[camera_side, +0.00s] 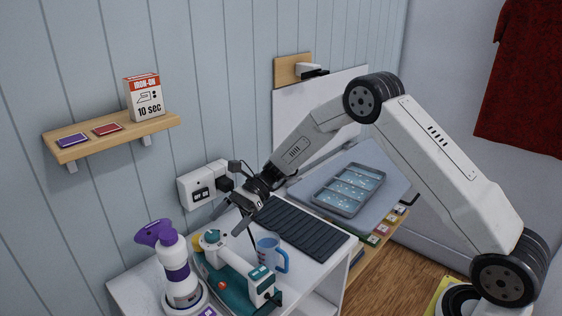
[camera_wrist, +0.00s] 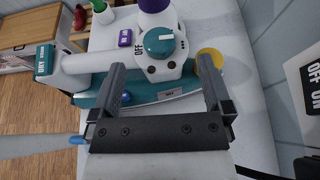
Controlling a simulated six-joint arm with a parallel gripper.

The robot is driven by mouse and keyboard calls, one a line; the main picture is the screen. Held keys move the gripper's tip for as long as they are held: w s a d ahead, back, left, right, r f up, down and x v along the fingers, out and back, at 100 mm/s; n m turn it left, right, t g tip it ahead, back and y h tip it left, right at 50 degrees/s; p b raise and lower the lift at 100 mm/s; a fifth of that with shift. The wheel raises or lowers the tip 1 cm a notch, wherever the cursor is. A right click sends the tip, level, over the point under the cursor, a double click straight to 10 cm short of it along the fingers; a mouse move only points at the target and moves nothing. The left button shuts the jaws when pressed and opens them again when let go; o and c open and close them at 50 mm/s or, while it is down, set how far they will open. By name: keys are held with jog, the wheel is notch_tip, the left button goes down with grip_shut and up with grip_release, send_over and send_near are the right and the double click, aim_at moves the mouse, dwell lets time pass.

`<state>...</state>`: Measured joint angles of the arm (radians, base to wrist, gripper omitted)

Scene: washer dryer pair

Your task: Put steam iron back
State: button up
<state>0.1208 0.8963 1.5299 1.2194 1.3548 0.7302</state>
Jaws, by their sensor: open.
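The steam iron, with a white handle and teal body, lies on the white cabinet top in the side view (camera_side: 237,262). In the wrist view the iron (camera_wrist: 85,63) stretches from the left to the middle, its white dial housing and teal base lying beyond and partly between the fingers. My gripper (camera_side: 238,218) is open above the far end of the iron; its two fingers show apart in the wrist view (camera_wrist: 163,66). Nothing is gripped. Whether a finger touches the iron I cannot tell. A dark ribbed mat (camera_side: 300,228) lies behind and right of the iron.
A grey tray (camera_side: 348,190) lies farther right. A wall shelf (camera_side: 115,135) holds a box and cards.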

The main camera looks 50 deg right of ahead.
aim_at(212, 233)
jog(key=shift+x, duration=2.6)
jog(key=shift+r, duration=0.1)
jog(key=shift+r, duration=0.1)
grip_shut()
